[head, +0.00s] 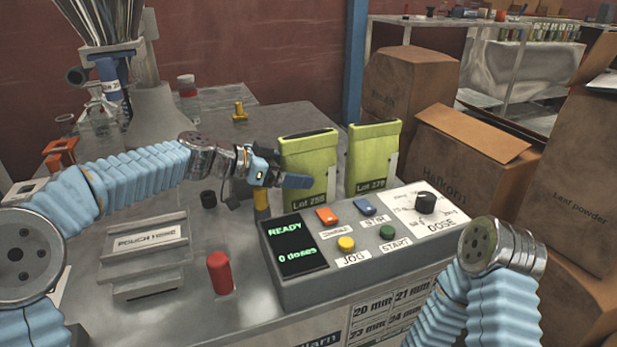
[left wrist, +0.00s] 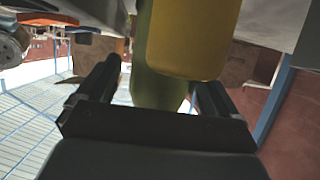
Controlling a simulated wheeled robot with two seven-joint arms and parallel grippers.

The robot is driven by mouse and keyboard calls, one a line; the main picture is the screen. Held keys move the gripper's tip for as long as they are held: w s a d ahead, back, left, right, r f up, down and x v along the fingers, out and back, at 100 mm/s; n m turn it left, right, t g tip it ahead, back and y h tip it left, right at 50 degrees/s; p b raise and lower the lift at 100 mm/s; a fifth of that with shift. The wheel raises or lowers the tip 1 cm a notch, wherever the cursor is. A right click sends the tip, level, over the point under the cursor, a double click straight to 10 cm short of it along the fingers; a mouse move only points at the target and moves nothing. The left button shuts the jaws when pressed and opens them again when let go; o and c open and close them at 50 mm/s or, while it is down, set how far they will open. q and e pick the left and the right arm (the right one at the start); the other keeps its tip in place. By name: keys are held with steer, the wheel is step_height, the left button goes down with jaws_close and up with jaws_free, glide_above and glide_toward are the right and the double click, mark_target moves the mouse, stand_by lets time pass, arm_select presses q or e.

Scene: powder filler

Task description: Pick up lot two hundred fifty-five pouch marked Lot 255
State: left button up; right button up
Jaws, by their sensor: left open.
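The lime-green pouch marked Lot 255 (head: 309,155) stands upright behind the control box, its dark label low on its front. A similar pouch marked Lot 279 (head: 373,150) stands to its right. My left gripper (head: 292,180) is open in front of the Lot 255 pouch and overlaps its lower left front; I cannot tell whether it touches it. In the left wrist view, an olive-green shape (left wrist: 157,90), probably the pouch, shows between the fingers, with a mustard-yellow thing (left wrist: 192,40) partly over it. My right gripper is out of view.
The control box (head: 350,275) with READY display, buttons and dose knob stands just in front. A yellow post (head: 262,205) is below my left gripper. A red cylinder (head: 220,273) and the POUCH HERE stand (head: 148,245) are to the left. Cardboard boxes (head: 465,160) are at the right.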

arm_select(q)
steer(key=shift+c, duration=0.2)
steer(key=c, duration=1)
